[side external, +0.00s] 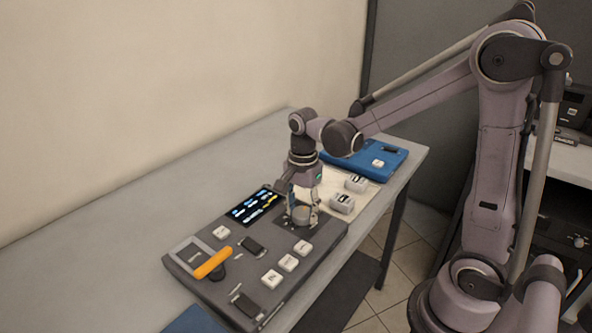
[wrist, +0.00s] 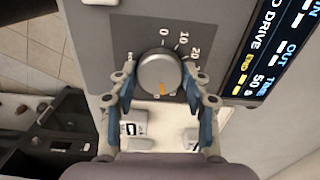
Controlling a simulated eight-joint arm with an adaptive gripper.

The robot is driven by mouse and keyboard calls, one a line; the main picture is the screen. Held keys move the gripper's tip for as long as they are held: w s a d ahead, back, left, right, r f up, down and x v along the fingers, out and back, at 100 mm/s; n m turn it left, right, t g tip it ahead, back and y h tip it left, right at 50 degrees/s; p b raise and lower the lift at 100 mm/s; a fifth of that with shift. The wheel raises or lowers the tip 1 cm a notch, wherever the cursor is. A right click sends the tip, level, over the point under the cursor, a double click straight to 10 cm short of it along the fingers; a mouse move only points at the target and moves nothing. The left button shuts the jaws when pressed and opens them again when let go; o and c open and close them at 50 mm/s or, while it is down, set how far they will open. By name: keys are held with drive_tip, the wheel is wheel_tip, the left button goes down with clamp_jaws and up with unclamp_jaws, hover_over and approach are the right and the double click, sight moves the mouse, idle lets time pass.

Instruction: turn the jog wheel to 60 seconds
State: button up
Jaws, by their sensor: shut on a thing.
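The jog wheel (wrist: 160,72) is a round grey knob on a dark square plate of the control panel. My gripper (wrist: 159,90) is shut on it, with one blue-padded finger on each side. An orange mark on the wheel points toward the bottom of the wrist view, toward my palm. Scale figures 0, 10 and 20 show above the wheel; the figures near the fingers are hidden or too small to read. The display (wrist: 268,50) is partly in view, with a bottom line that seems to read TIME 50. In the side view my gripper (side external: 302,203) points down over the wheel (side external: 301,215).
The grey panel (side external: 185,262) lies on a long table (side external: 120,215). It carries several white buttons, dark switches and an orange-handled lever (side external: 213,263). Two small white-and-black blocks (side external: 342,204) and a blue case (side external: 370,160) lie behind it. Bare table is at left.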

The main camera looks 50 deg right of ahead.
sight(302, 212)
drive_tip(key=shift+m, duration=1.1)
drive_tip(key=o, duration=1.2)
drive_tip(key=shift+c, duration=0.2)
wheel_tip(302, 212, up, 12)
